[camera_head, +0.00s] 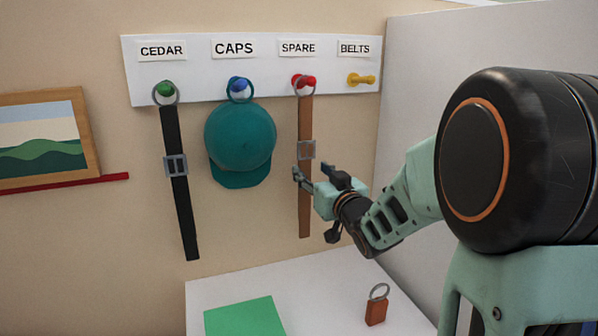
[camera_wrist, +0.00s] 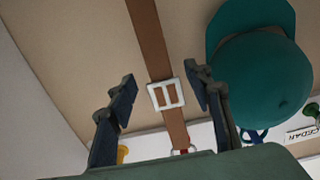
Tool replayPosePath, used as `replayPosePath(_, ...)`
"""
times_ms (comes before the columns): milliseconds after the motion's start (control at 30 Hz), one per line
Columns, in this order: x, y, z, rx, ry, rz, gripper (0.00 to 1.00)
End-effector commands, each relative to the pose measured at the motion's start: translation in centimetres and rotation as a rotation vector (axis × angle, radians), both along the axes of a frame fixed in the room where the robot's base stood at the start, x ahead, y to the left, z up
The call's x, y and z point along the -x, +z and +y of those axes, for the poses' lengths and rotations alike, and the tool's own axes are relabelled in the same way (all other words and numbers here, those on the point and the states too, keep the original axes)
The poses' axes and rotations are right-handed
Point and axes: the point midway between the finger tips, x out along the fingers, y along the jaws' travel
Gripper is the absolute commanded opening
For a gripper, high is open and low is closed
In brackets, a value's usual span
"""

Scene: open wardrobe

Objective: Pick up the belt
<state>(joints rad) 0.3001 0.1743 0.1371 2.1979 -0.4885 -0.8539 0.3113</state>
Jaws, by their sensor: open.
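A brown belt (camera_head: 305,205) hangs straight down by a ring from the red peg (camera_head: 303,81) under the SPARE label. Its square metal buckle (camera_head: 306,150) also shows in the wrist view (camera_wrist: 166,94). A black belt (camera_head: 182,215) with a grey buckle hangs from the green peg (camera_head: 165,89) under CEDAR. My gripper (camera_head: 318,176) is open in front of the brown belt, just below its buckle. In the wrist view the brown belt and buckle appear between my two spread fingers (camera_wrist: 162,92); I see no contact, and the depth is unclear.
A teal cap (camera_head: 240,143) hangs beside the brown belt on the blue peg. The yellow peg (camera_head: 361,80) under BELTS is empty. Below, a white surface (camera_head: 330,277) holds a green sheet (camera_head: 243,317) and a brown key tag (camera_head: 376,310). A pale wall stands at right.

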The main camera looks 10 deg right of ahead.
Motion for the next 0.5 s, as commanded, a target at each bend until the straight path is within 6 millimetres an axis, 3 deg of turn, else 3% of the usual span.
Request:
replayPosePath(167,-1.1,0.0,0.2,0.0,0.001,0.001,0.46)
replayPosePath(500,-5.2,-0.1,1.0,0.0,0.001,0.001,0.46)
